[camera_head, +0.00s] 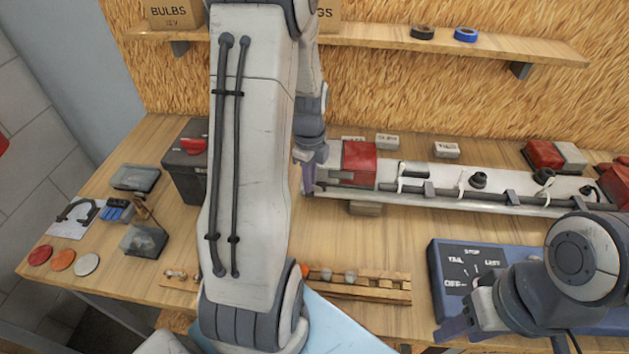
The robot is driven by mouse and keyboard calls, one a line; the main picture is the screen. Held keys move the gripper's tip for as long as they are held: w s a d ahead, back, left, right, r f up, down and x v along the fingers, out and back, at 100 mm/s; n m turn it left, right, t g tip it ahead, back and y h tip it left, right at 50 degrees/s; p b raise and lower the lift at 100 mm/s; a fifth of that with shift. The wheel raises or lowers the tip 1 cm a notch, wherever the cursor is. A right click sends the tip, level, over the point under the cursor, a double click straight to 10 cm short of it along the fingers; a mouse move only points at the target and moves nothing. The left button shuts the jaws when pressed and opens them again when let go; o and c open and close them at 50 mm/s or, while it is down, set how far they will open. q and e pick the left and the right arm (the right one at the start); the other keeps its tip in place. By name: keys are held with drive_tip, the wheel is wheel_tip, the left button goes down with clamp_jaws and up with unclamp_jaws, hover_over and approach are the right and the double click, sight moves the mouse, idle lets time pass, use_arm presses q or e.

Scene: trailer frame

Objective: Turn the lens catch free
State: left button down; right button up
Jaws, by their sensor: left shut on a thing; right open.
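A long grey-white light bar (415,187) lies across the back of the bench, with a red lens (359,162) near its left end. My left gripper (308,184) reaches down at the bar's left end, just left of the lens. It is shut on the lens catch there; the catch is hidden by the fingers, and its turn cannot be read. My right gripper (460,325) is open and empty at the lower right, in front of the blue switch box (470,262), well away from the lens.
My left arm hides the bench's middle left. A wooden rack (375,288) with small bulbs lies in front of the bar. A dark battery box (184,165) stands left. More red lenses (543,153) are at right. A shelf (380,38) runs above.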

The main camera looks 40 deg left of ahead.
use_arm(q)
drive_tip(key=shift+m, duration=0.5)
drive_tip(key=m+p, duration=0.1)
drive_tip(key=m, duration=0.2)
drive_tip(key=shift+r+m, duration=0.1)
drive_tip(key=shift+m, duration=0.9)
drive_tip(key=shift+s, duration=0.1)
drive_tip(key=shift+d, duration=0.1)
